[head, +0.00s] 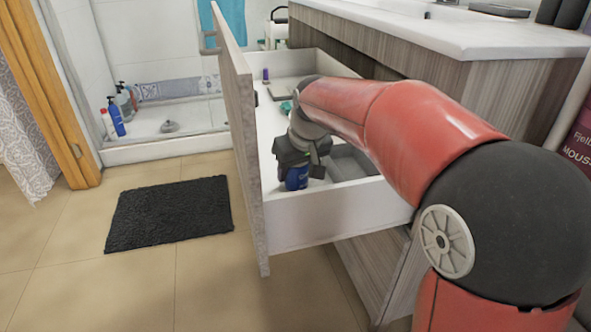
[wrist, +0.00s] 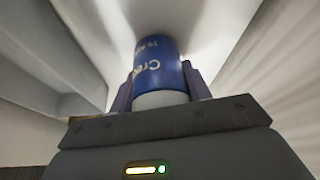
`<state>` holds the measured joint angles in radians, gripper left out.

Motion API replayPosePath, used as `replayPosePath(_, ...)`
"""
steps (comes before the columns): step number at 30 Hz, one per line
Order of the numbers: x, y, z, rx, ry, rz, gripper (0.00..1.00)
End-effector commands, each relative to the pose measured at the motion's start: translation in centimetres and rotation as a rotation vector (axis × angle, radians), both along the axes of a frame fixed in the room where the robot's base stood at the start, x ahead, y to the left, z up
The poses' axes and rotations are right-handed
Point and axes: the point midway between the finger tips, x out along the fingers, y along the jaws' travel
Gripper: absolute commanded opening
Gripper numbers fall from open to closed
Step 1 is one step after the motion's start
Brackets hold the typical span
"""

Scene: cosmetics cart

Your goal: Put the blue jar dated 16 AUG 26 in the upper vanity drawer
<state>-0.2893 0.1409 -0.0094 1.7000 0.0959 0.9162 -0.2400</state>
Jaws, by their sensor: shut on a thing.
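The upper vanity drawer (head: 320,222) is pulled out, with a wood-grain front and white inside walls. My gripper (head: 298,168) reaches down inside it, near the drawer front. It is shut on a blue jar (head: 297,180), which hangs below the fingers with the drawer floor beneath. In the wrist view the blue jar (wrist: 158,60) sits between the two fingers, its pale end toward the gripper. White lettering starting "Cre" and a small date line show on it; the date is too small to read fully. Whether the jar touches the floor is unclear.
A grey tray (head: 350,162) lies in the drawer right of my gripper. A small purple item (head: 265,75) and a green item (head: 286,106) are farther back. A dark mat (head: 170,212) lies on the floor left.

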Motion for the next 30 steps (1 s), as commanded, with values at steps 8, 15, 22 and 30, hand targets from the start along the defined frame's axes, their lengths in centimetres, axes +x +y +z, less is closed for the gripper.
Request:
replayPosePath(8,0.0,0.0,-0.2,0.000,0.000,0.000,0.58)
replayPosePath(15,0.0,0.0,-0.2,0.000,0.001,0.000,0.70)
replayPosePath(22,-0.1,-0.1,0.6,0.000,-0.001,0.000,0.70)
replayPosePath(30,-1.8,-1.0,5.6,0.001,-0.004,-0.001,0.70)
